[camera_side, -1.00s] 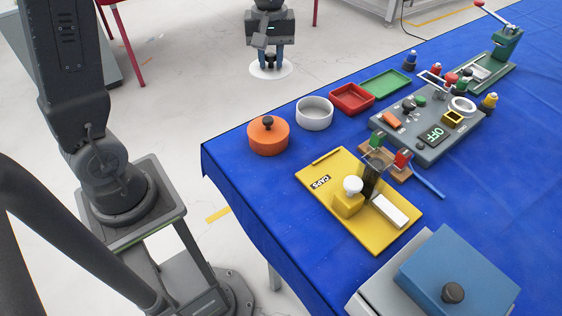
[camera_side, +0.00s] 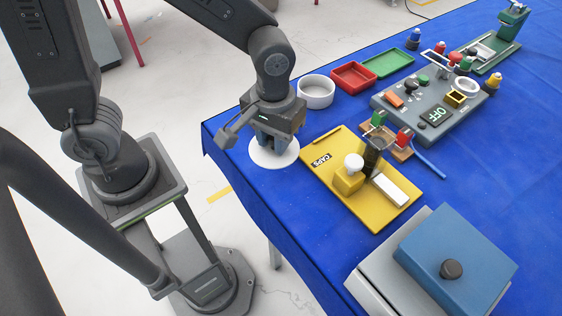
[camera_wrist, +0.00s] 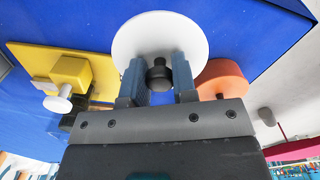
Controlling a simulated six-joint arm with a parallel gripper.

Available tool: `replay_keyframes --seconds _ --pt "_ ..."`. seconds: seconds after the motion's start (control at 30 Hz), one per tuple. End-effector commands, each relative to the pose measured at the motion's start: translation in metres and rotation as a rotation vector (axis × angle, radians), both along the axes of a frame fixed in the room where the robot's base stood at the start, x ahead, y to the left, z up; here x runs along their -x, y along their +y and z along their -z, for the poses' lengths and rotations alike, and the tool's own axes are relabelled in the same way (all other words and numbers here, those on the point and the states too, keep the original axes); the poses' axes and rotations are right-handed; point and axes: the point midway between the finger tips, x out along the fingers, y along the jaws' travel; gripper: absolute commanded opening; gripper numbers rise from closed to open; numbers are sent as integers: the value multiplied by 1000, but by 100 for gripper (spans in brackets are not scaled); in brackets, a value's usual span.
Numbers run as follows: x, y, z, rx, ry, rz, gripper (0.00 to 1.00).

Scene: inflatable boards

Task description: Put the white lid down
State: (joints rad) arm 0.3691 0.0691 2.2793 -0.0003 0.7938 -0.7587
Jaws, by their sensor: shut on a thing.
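The white lid (camera_side: 272,153) is a flat round disc with a dark knob. My gripper (camera_side: 272,138) is shut on the knob, with the lid hanging level below the fingers. In the wrist view the knob (camera_wrist: 159,76) sits between the two blue-grey fingers, and the lid (camera_wrist: 160,35) spreads out beyond them. In the side view the lid is over the near left part of the blue table; whether it touches the cloth I cannot tell. The orange pot (camera_wrist: 222,78) shows beside my gripper in the wrist view and is hidden behind my gripper in the side view.
A white open pot (camera_side: 316,92), a red tray (camera_side: 354,78) and a green tray (camera_side: 388,62) stand in a row behind. The yellow board (camera_side: 335,165) with its blocks lies just right of the lid. A blue-topped box (camera_side: 460,262) stands at the front right.

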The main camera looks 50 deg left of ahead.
Motion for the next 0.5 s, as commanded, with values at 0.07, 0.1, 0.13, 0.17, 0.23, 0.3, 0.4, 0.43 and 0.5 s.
replay_keyframes --seconds 0.07,0.1,0.13,0.17,0.23,0.3,0.4,0.43,0.5 --pt "0 -12 7 -1 1 3 3" --pt "1 -16 9 -1 0 3 3" --pt "1 -19 11 0 0 2 3" --pt "1 -20 12 0 0 0 3" --pt "1 -22 15 0 0 -2 3" --pt "1 -23 22 -1 3 -2 3" --pt "1 -22 38 -2 4 -3 3" --pt "1 -22 42 -3 4 -3 3" --pt "1 -22 49 -2 3 -3 3"
